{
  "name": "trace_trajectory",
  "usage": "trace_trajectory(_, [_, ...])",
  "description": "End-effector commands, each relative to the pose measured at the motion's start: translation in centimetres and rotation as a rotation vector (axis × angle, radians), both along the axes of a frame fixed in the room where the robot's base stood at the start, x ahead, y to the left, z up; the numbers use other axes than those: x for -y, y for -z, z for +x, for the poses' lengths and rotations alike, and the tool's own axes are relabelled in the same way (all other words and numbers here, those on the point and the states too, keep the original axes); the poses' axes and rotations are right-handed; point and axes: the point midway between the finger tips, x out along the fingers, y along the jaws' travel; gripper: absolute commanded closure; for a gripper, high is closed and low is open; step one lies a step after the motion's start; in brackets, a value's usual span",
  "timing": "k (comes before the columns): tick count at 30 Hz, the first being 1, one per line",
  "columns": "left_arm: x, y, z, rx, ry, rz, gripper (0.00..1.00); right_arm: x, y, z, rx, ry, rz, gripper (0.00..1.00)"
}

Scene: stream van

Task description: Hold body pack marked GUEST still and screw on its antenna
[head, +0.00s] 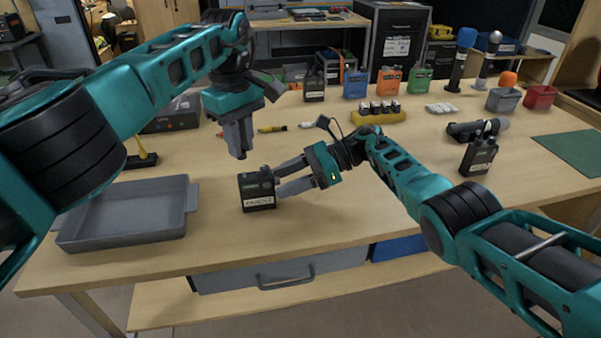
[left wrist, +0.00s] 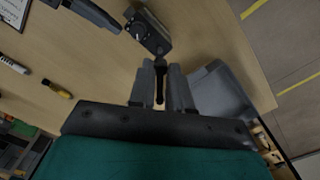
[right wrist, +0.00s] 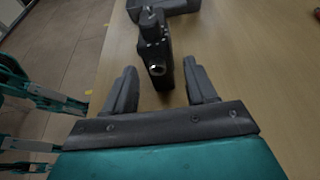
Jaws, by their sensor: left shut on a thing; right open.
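A black body pack (head: 257,190) stands on the table at the tips of my right gripper (head: 279,181). Its white front label is too small to read surely. In the right wrist view the pack (right wrist: 155,45) stands between the open fingers (right wrist: 160,80), apart from both; a round silver socket shows on it. My left gripper (head: 239,154) points down above and behind the pack, to its left. In the left wrist view its fingers are shut on a thin black antenna (left wrist: 160,82), and the pack (left wrist: 150,32) shows beyond. The antenna is hidden in the head view.
A grey tray (head: 128,238) lies to the left. Another black pack (head: 478,156) stands at the right, and a further one (head: 314,86) at the back beside coloured packs. A yellow holder (head: 379,117) stands behind my right wrist. The front middle of the table is clear.

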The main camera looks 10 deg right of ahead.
Motion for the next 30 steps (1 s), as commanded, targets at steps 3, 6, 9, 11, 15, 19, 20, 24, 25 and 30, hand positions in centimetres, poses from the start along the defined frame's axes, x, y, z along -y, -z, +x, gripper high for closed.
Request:
trace_trajectory(3, [0.0,0.0,0.0,0.0,0.0,0.0,1.0,-1.5,0.5,-0.1,-0.002,-0.002,0.003,0.44])
trace_trajectory(6, [0.0,0.0,0.0,0.0,0.0,0.0,1.0,-2.5,0.9,0.0,-0.003,-0.001,0.002,0.44])
trace_trajectory(9, [0.0,0.0,0.0,0.0,0.0,0.0,1.0,-3.5,1.2,0.0,-0.001,-0.001,0.001,0.44])
trace_trajectory(11, [0.0,0.0,0.0,0.0,0.0,0.0,1.0,-4.0,1.4,0.0,-0.002,0.0,0.001,0.44])
trace_trajectory(15, [0.0,0.0,0.0,0.0,0.0,0.0,1.0,-4.7,1.6,0.0,-0.001,0.001,0.002,0.44])
trace_trajectory(19, [0.0,0.0,0.0,0.0,0.0,0.0,1.0,-5.0,1.8,0.0,0.0,0.001,0.001,0.44])
trace_trajectory(20, [0.0,0.0,0.0,0.0,0.0,0.0,1.0,-5.0,1.8,0.0,0.0,0.001,0.001,0.44])
trace_trajectory(24, [0.0,0.0,0.0,0.0,0.0,0.0,1.0,-5.0,1.8,0.0,-0.001,0.001,0.001,0.44])
trace_trajectory(25, [0.0,0.0,0.0,0.0,0.0,0.0,1.0,-5.0,1.8,0.0,-0.001,0.001,0.001,0.44])
trace_trajectory(30, [0.0,0.0,0.0,0.0,0.0,0.0,1.0,-5.0,1.8,0.0,-0.001,0.001,0.001,0.53])
